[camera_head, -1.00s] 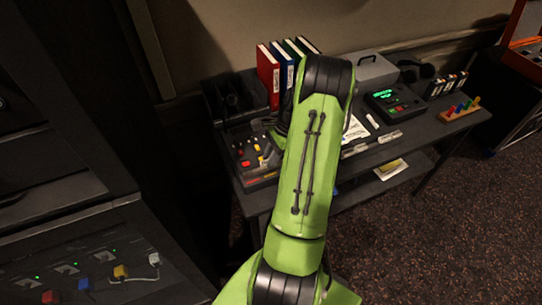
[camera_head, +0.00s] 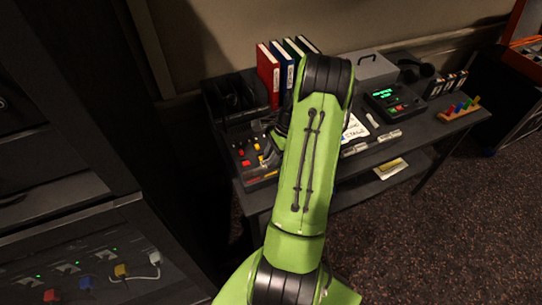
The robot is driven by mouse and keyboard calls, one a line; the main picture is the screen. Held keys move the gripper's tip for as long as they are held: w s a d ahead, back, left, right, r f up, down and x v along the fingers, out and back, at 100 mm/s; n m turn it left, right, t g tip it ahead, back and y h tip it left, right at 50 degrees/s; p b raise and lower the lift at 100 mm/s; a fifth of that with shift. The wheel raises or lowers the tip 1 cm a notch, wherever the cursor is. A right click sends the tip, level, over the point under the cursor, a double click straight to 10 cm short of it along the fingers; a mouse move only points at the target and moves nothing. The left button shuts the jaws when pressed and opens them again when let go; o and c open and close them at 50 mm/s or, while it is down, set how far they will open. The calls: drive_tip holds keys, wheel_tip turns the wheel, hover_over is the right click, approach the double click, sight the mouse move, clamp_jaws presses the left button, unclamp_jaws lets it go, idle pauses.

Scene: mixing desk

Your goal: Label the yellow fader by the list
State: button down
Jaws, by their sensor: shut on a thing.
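The mixing desk (camera_head: 258,180) is a dark console with red and yellow controls at the table's left end. A yellow cap (camera_head: 261,159) shows on it, close to my arm; I cannot tell for sure that it is the fader. A white sheet with large print (camera_head: 354,130), perhaps the list, lies right of my arm; "STAGE" seems readable. My gripper (camera_head: 273,139) shows only as a dark bit beside my green arm, over the desk's right side. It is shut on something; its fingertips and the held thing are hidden.
Red, blue and green binders (camera_head: 268,75) stand behind. A grey case (camera_head: 373,70), a device with a green display (camera_head: 393,101), headphones (camera_head: 415,70) and a wooden rack of coloured pegs (camera_head: 459,108) stand to the right. A dark cabinet (camera_head: 60,190) fills the left.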

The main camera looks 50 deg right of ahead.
drive_tip(key=shift+f, duration=0.1)
drive_tip(key=c, duration=0.9)
unclamp_jaws()
drive_tip(key=p+v, duration=0.4)
drive_tip(key=v, duration=1.1)
drive_tip(key=shift+s+d+r, duration=0.15)
drive_tip(key=shift+r, duration=0.15)
